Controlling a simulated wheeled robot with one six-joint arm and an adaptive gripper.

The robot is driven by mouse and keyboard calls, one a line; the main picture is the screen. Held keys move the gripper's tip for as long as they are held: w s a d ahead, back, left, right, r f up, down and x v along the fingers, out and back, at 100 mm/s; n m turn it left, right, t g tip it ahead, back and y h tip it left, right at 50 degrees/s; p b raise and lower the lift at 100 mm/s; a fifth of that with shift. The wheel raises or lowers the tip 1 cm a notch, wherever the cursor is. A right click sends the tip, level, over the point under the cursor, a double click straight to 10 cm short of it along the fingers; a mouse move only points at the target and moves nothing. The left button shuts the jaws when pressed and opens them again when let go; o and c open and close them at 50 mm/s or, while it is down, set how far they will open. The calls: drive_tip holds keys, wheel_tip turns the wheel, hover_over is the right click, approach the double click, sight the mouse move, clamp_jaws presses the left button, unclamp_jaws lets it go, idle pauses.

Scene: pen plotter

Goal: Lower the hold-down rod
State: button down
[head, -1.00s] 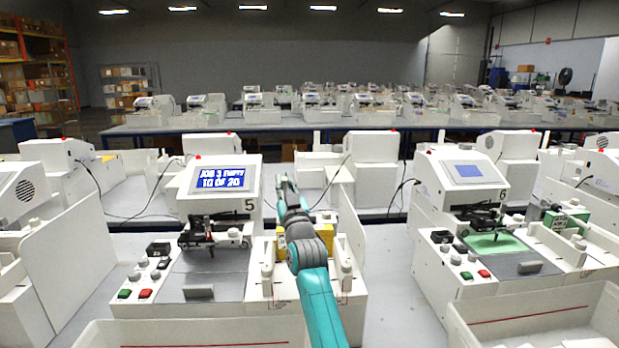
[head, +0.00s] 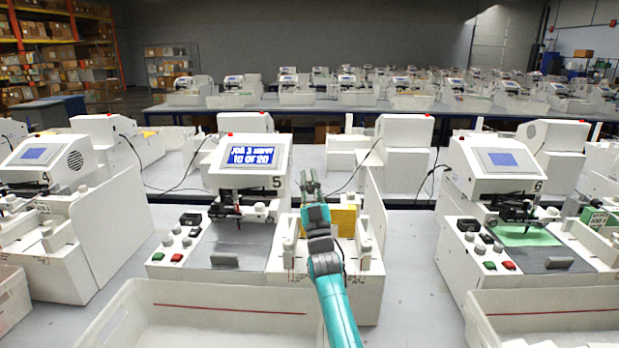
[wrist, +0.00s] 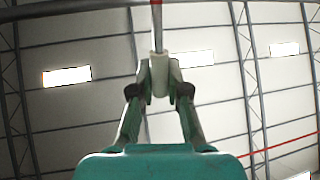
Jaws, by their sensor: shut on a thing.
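My gripper (head: 311,182) is raised over the right side of plotter 5 (head: 240,178), in front of the yellow stack (head: 342,222). In the wrist view my gripper (wrist: 159,85) has its two fingers closed on a pale cylindrical end piece. A thin grey rod (wrist: 157,30) with red at its top runs up from this piece. It appears to be the hold-down rod. In the head view my arm hides the rod and part of the stack. The plotter's screen is lit blue with white text.
White posts (head: 288,247) stand on plotter 5 beside my arm. A white bin (head: 200,315) with a red line lies in front. Plotter 6 (head: 500,200), with a green sheet (head: 525,235), stands to the right, and another plotter (head: 50,190) to the left.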

drive_tip(key=shift+f, duration=0.2)
drive_tip(key=c, duration=1.1)
unclamp_jaws()
drive_tip(key=shift+r, duration=0.1)
drive_tip(key=shift+c, duration=0.2)
drive_tip(key=shift+s+d+f, duration=0.1)
drive_tip(key=shift+s+f, duration=0.25)
drive_tip(key=shift+f, duration=0.1)
drive_tip(key=s+d, duration=0.3)
drive_tip(key=s, duration=0.8)
drive_tip(key=shift+s+d, duration=0.25)
drive_tip(key=shift+s, duration=0.1)
